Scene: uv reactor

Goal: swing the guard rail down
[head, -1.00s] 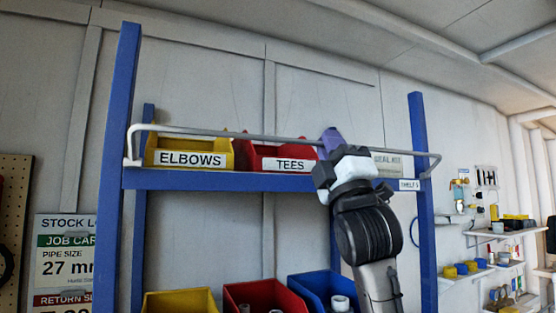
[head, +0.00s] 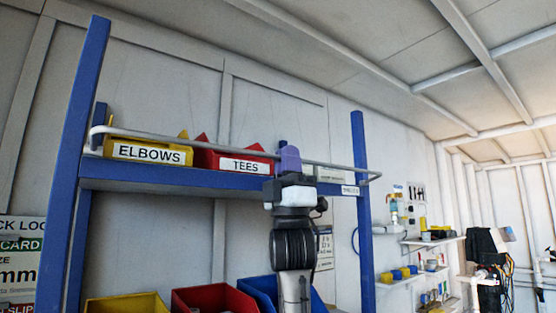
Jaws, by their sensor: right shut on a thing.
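The guard rail (head: 200,144) is a thin pale bar in the head view. It runs across the front of the blue rack's upper shelf (head: 180,178), in front of the bins and above the shelf edge, with a bent arm at each end. It is raised. My right gripper (head: 290,160), with purple at its tip, comes up from below and is shut on the rail right of the middle. My left gripper is not in view.
A yellow ELBOWS bin (head: 148,152) and a red TEES bin (head: 232,160) stand on the shelf behind the rail. More bins (head: 213,299) sit lower, beside my right arm. Blue posts (head: 363,210) flank the rack. Wall shelves (head: 432,241) are to the right.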

